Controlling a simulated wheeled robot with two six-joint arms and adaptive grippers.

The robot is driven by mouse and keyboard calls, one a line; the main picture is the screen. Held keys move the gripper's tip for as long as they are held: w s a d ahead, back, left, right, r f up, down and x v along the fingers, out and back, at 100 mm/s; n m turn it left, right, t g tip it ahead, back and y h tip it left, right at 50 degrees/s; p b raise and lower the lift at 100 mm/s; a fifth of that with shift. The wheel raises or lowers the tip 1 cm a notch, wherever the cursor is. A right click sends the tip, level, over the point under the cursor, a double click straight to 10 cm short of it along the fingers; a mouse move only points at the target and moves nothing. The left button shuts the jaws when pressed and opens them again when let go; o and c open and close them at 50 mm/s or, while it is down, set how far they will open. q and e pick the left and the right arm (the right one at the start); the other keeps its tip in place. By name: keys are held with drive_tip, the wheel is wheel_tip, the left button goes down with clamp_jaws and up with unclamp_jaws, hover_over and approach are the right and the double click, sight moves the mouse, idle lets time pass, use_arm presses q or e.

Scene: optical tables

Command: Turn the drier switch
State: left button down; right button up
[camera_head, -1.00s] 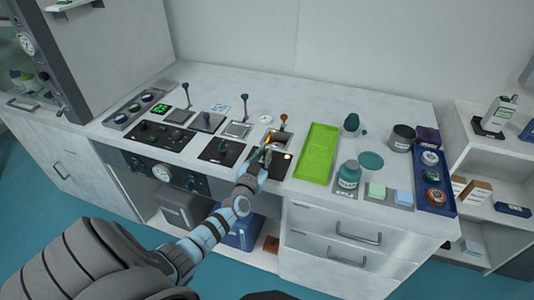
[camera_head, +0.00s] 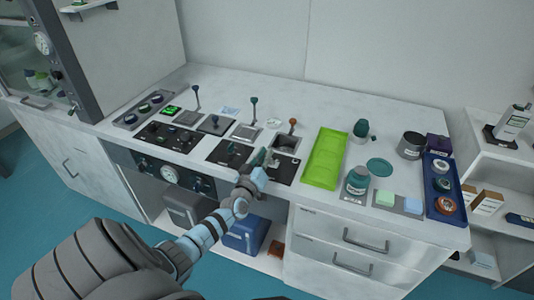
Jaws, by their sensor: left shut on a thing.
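My left gripper (camera_head: 264,160) reaches over the front of the white bench at a black panel (camera_head: 285,170). It is shut on a small control there, apparently the drier switch, which the fingers hide. I cannot read which way the switch points. Just behind the panel is a square metal well (camera_head: 286,142) with an orange-knobbed lever (camera_head: 293,124) at its back. No orange light shows on the panel or in the well. My right gripper is not in view.
Another black panel with a knob (camera_head: 230,152) is close on the left.

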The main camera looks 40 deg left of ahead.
use_arm(q)
drive_tip(key=shift+f, duration=0.1)
idle(0.3)
drive_tip(key=c, duration=1.7)
unclamp_jaws()
drive_tip(key=shift+s, duration=0.1)
drive_tip(key=v, duration=1.2)
